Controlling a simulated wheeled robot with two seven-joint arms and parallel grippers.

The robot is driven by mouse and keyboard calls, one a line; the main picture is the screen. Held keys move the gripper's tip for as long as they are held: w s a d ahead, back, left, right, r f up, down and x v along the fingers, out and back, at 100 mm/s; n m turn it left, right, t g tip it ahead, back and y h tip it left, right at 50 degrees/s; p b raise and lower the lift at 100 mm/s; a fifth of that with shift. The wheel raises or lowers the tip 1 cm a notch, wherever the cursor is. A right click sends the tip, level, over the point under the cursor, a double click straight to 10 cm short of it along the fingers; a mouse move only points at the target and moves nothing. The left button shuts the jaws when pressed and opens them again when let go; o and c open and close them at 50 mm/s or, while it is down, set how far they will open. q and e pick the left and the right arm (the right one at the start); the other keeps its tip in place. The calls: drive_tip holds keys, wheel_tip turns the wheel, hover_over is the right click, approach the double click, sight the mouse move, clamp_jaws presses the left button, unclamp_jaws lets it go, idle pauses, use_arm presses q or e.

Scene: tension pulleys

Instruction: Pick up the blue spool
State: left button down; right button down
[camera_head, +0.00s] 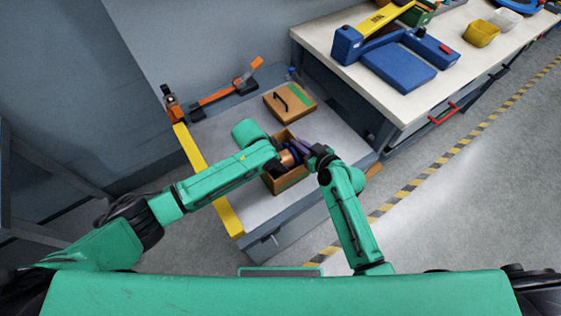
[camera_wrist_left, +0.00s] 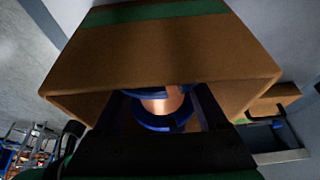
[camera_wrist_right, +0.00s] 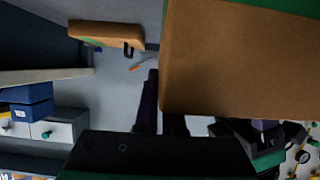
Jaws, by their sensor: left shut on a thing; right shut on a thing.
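The blue spool (camera_head: 288,158), with blue flanges and a copper-coloured winding, is inside the open brown box (camera_head: 290,181) on the low table. It also shows in the left wrist view (camera_wrist_left: 158,106), between the two dark fingers of my left gripper (camera_wrist_left: 160,100), which is shut on it. The left wrist hides part of the spool in the head view. My right gripper (camera_head: 305,147) is at the box's right side. In the right wrist view its fingers (camera_wrist_right: 162,108) are at the box wall (camera_wrist_right: 235,60) and shut on it; one finger is partly hidden.
A brown lid (camera_head: 289,101) with a black handle and green stripe lies behind the box. An orange clamp-like tool (camera_head: 222,92) and a yellow bar (camera_head: 208,178) are along the table's left side. A white workbench (camera_head: 400,107) with blue equipment stands to the right.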

use_arm(q)
drive_tip(key=shift+r, duration=0.15)
wheel_tip(320, 180, up, 10)
drive_tip(key=shift+f, duration=0.1)
use_arm(e)
drive_tip(key=c, duration=0.9)
unclamp_jaws()
drive_tip(key=shift+c, duration=0.2)
drive_tip(key=shift+a, duration=0.1)
drive_tip(key=shift+s, duration=0.1)
drive_tip(key=v, duration=1.2)
drive_tip(key=shift+d, duration=0.2)
